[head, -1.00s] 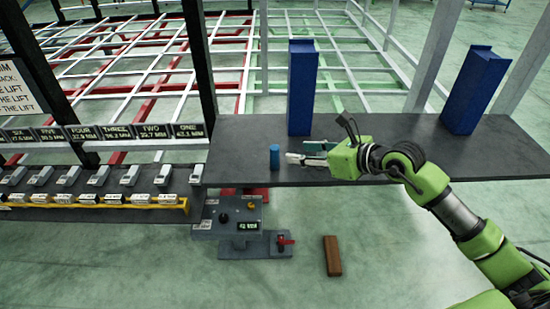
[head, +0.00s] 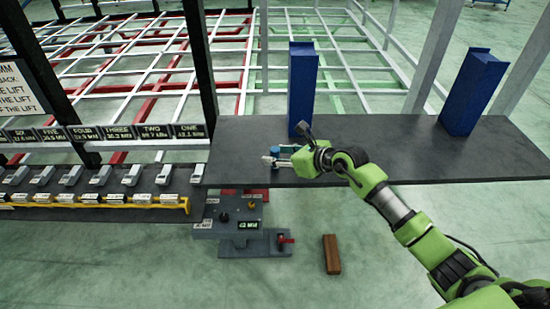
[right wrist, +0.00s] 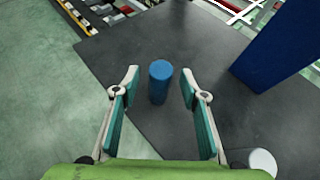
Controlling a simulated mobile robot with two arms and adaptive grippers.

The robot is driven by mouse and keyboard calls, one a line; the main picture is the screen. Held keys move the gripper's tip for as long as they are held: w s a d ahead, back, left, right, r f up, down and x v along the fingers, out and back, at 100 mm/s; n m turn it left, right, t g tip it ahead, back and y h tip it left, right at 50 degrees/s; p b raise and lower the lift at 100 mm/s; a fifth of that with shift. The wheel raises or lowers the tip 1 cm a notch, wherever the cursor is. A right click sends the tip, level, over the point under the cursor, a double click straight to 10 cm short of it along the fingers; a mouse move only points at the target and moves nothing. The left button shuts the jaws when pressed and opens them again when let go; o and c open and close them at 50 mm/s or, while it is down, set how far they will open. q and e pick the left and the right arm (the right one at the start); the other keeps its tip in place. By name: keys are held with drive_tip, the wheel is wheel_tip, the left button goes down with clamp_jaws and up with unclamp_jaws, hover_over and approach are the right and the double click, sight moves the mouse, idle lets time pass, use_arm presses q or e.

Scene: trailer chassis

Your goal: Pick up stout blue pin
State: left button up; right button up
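The stout blue pin (right wrist: 160,82) stands upright on the dark grey table top (head: 400,150), near its left end. In the right wrist view it is between and just ahead of the two fingertips, with a gap on both sides. My right gripper (right wrist: 160,88) is open, with its pale, teal-padded fingers spread. In the head view my right gripper (head: 275,156) is at the pin and hides most of it. My left gripper is not in view.
A tall blue block (head: 302,90) stands behind my right gripper, and another (head: 474,92) stands farther right. A control box (head: 238,222) sits below the table's left end. A brown block (head: 332,254) is on the floor.

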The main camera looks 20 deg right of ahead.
drive_tip(key=shift+x, duration=0.8)
drive_tip(key=shift+c, duration=0.5)
clamp_jaws()
drive_tip(key=shift+r, duration=0.15)
